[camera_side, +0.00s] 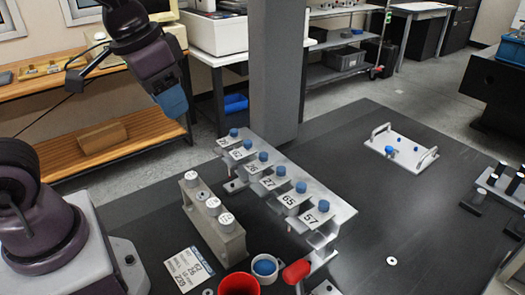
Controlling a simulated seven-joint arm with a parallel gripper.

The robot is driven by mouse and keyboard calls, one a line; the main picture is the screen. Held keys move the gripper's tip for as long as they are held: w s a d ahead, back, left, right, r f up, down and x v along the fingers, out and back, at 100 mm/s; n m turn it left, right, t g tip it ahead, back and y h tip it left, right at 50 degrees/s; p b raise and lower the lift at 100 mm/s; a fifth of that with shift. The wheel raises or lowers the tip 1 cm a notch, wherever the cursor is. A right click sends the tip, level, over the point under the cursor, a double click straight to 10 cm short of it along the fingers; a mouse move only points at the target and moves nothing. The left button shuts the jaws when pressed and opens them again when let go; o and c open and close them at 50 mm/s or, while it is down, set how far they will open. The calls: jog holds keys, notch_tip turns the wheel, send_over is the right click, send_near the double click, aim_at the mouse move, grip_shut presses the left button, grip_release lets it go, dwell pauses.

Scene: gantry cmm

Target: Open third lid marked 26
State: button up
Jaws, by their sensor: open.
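The third lid marked 26 (252,169) sits on the stepped metal rack, counted from the far end. A blue knob (263,157) stands on it, and the lid looks shut. The marked lids 62 (236,154) and 27 (269,183) flank it, followed by 65 (290,197) and 57 (310,218). The farthest lid's number is too small to read surely. My gripper (172,105) hangs high at the upper left, well apart from the rack. Its fingers are hard to make out, and I see nothing held.
A block with several white-topped pegs (215,225) stands left of the rack. A grey column (275,70) rises behind.

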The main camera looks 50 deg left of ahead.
aim_at(263, 154)
jog(key=shift+w+d+f+m+g, duration=0.55)
jog(key=shift+w+f+g, duration=0.4)
jog(key=shift+w, duration=3.3)
jog(key=shift+w+d+f+m+g, duration=0.3)
jog(key=shift+w+f+m+g, duration=0.6)
jog(key=shift+w, duration=3.3)
jog(key=shift+n, duration=0.25)
notch_tip(263, 154, down, 12)
jog(key=shift+f, duration=0.25)
